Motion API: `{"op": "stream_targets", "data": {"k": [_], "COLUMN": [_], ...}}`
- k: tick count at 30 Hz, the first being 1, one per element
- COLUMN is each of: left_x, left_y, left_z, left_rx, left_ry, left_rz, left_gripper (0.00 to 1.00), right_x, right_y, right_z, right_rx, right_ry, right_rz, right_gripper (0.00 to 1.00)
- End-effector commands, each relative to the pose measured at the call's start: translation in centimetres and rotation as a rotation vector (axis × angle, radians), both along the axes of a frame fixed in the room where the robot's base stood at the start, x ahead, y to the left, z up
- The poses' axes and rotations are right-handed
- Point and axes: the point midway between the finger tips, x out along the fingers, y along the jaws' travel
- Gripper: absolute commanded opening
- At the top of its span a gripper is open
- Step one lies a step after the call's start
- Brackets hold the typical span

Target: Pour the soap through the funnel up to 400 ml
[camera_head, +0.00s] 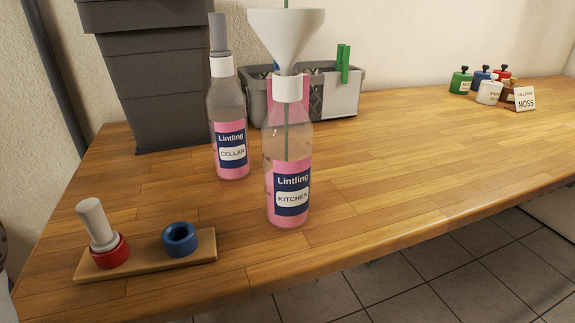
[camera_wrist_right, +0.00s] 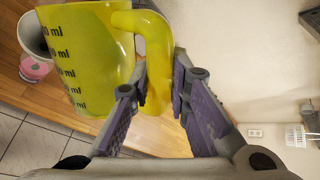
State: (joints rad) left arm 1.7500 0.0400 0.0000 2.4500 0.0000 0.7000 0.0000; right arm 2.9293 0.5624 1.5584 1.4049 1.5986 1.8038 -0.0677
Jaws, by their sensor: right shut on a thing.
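A clear bottle labelled KITCHEN (camera_head: 288,145) stands upright near the counter's front edge. A white funnel (camera_head: 286,35) sits in its neck. A thin green stream (camera_head: 286,4) comes down from above the head view into the funnel, and a green line shows inside the bottle. The liquid level behind the pink label is hard to tell. My right gripper (camera_wrist_right: 158,88) is shut on the handle of a yellow-green measuring jug (camera_wrist_right: 88,50) with ml marks. The jug is tilted beside the funnel (camera_wrist_right: 32,33) in the right wrist view. My left gripper is out of view.
A stoppered CELLAR bottle (camera_head: 229,125) stands close left of the KITCHEN bottle. A wooden holder (camera_head: 145,262) carries a red ring with a pale plug and a blue ring (camera_head: 180,239). Grey bins (camera_head: 155,80) and a caddy (camera_head: 340,98) stand behind. The counter's right middle is clear.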

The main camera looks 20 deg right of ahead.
Motion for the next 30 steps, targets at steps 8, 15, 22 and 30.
{"op": "stream_targets", "data": {"k": [8, 15, 22, 30], "left_x": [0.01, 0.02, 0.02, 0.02], "left_y": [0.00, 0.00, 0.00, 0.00], "left_z": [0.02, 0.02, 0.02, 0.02], "left_rx": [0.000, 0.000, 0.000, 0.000], "left_ry": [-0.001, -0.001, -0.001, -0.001], "left_rz": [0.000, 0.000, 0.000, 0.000], "left_gripper": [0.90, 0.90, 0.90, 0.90], "right_x": [-0.05, 0.07, 0.26, 0.26], "right_y": [0.00, 0.21, 0.57, 0.55], "right_z": [0.09, 0.21, 0.43, 0.41], "right_rx": [0.001, -0.018, -0.061, -0.061], "right_ry": [-0.003, 0.007, 0.031, 0.032], "right_rz": [0.000, 0.000, 0.002, 0.001], "right_gripper": [0.00, 0.00, 0.00, 0.00]}}
